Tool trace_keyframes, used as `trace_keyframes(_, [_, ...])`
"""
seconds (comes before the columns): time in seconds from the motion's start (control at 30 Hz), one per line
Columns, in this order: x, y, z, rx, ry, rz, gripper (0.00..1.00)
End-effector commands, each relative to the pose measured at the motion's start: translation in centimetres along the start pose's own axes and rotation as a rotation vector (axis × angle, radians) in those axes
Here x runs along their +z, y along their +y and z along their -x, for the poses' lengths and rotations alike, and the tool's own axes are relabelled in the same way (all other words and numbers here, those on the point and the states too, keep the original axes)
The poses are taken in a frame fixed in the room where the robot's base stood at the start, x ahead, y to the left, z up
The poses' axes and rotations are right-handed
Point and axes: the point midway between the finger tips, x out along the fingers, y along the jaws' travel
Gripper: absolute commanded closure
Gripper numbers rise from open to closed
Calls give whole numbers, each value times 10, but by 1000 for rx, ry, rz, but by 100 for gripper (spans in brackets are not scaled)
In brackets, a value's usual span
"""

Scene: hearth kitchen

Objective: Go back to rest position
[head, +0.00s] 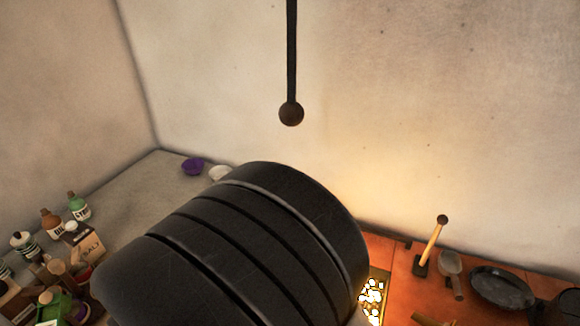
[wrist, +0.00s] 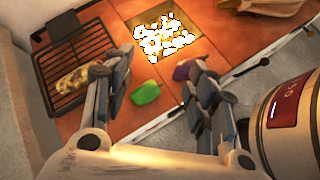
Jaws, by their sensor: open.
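My gripper (wrist: 147,72) shows in the wrist view with its two fingers spread wide apart. Nothing is held between them. Below the gap, a green object (wrist: 146,93) and a small purple object (wrist: 184,70) lie on the orange tiled surface (wrist: 100,18). The purple one is partly hidden by the right finger. In the head view a large black rounded part of my arm fills the lower middle, and the gripper is not visible there.
A black grill rack (wrist: 75,45) with a browned food item (wrist: 80,78) is left of glowing coals (wrist: 163,40). A large labelled can (wrist: 290,115) is close at right. Bottles and a salt box (head: 88,243) crowd the left counter; a dark pan (head: 502,288) is at right.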

Motion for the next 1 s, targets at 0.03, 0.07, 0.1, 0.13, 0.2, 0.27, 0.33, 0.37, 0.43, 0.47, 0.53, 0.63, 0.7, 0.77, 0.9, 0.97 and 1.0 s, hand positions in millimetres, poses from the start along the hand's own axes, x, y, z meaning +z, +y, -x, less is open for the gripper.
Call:
trace_keyframes(0.03, [30,-7,-4,-66,36,-127,48])
trace_keyframes(0.07, [45,-14,-6,-105,56,-200,48])
trace_keyframes(0.1, [63,-23,-7,-155,83,-297,48])
trace_keyframes(0.13, [75,-30,-8,-192,104,-370,48])
trace_keyframes(0.2, [103,-48,-8,-272,149,-542,48])
trace_keyframes(0.27, [122,-64,-7,-335,189,-692,48])
trace_keyframes(0.33, [143,-82,-4,-401,234,-867,48])
trace_keyframes(0.37, [150,-90,-2,-427,253,-943,48])
trace_keyframes(0.43, [165,-106,4,-481,299,-1120,48])
trace_keyframes(0.47, [171,-113,7,-501,318,-1196,48])
trace_keyframes(0.53, [182,-128,14,-542,366,-1373,48])
trace_keyframes(0.63, [193,-143,25,-581,428,-1605,48])
trace_keyframes(0.7, [198,-150,31,-595,468,-1739,48])
trace_keyframes(0.77, [202,-155,36,-602,495,-1832,48])
trace_keyframes(0.9, [206,-160,43,-606,539,-1963,48])
trace_keyframes(0.97, [206,-160,44,-605,548,-1988,48])
trace_keyframes(1.0, [206,-160,45,-606,550,-1995,48])
